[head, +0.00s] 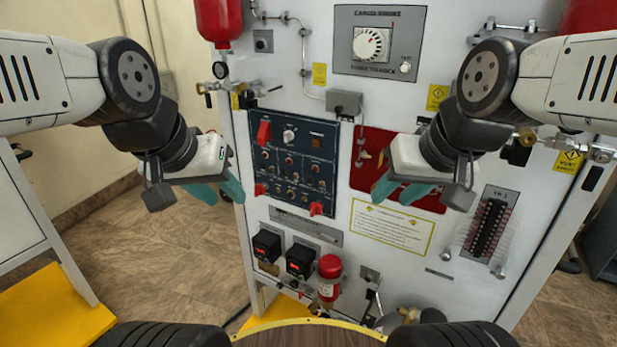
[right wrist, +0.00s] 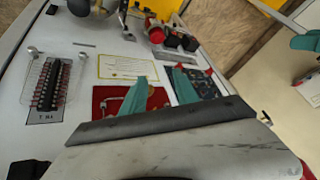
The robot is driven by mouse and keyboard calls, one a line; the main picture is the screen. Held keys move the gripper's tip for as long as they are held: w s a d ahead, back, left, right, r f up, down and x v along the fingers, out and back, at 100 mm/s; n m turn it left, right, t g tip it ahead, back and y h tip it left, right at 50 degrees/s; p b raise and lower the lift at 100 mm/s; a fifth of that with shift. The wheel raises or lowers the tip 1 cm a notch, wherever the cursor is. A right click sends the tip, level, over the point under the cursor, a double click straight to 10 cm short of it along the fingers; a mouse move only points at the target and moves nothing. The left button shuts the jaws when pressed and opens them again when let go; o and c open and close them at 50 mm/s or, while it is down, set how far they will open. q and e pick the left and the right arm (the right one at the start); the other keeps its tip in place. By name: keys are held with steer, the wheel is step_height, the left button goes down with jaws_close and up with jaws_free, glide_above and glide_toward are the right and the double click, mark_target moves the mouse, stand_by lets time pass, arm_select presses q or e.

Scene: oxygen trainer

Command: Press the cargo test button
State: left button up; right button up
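The cargo smoke panel (head: 345,50) is a grey plate at the top of the white trainer board in the head view. It carries a large white rotary knob (head: 370,44) and, at its lower right, a small round light-coloured test button (head: 405,67). My right gripper (head: 397,191) is open and empty, well below the button, in front of the red panel. Its two teal fingers stand apart in the right wrist view (right wrist: 160,77). My left gripper (head: 220,190) is open and empty at the board's left edge. The button is not visible in the right wrist view.
A dark blue switch panel (head: 328,138) with red guards sits left of centre. Red bottles (head: 219,20) and pipes flank the upper board. A clear-covered terminal strip (head: 488,228) is at the right. A red cylinder (head: 329,277) and two black meters stand out low down.

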steer(key=shift+w, duration=0.25)
